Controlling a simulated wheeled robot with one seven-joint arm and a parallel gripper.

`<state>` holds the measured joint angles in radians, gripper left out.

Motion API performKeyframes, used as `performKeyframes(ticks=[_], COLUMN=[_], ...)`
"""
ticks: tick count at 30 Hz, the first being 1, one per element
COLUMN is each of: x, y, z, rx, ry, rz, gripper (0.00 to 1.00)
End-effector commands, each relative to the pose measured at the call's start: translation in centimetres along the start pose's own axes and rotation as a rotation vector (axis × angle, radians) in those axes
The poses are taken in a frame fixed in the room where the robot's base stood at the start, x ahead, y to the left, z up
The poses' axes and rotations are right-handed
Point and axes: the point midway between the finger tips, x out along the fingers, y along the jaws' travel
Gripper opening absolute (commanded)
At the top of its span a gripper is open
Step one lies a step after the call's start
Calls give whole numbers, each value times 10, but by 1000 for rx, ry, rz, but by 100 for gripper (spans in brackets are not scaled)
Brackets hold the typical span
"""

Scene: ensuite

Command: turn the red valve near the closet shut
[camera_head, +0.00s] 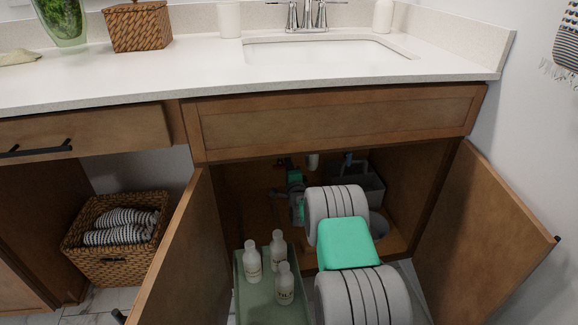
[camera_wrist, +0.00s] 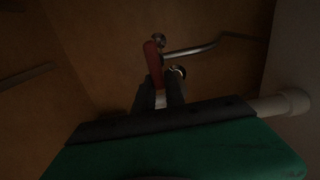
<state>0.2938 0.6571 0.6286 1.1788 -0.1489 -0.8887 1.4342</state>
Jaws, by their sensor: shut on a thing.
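The red valve (camera_wrist: 152,60) is a small red lever handle, dim in the wrist view, on a metal fitting at the cabinet's inner wall. A thin metal pipe (camera_wrist: 192,50) runs from beside it to the right. My gripper (camera_wrist: 164,82) has its two dark fingers at the lower end of the red handle, shut on it. In the head view my arm reaches into the open cabinet under the sink. The valve cannot be made out there, in the dark behind my arm.
Cabinet doors stand open left (camera_head: 172,262) and right (camera_head: 487,235) of my arm. A green tray (camera_head: 247,306) with several white bottles (camera_head: 252,262) is left of it. A grey caddy (camera_head: 368,188) stands inside at right. A pale pipe (camera_wrist: 282,104) is right of my gripper.

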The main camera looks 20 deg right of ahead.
Motion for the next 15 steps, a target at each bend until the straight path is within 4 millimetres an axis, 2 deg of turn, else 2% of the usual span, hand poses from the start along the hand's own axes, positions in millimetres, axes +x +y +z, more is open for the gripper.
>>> performKeyframes(ticks=[15], x=[0], y=[2], z=[-1], rx=[37], ry=[1], rz=[2], gripper=[0])
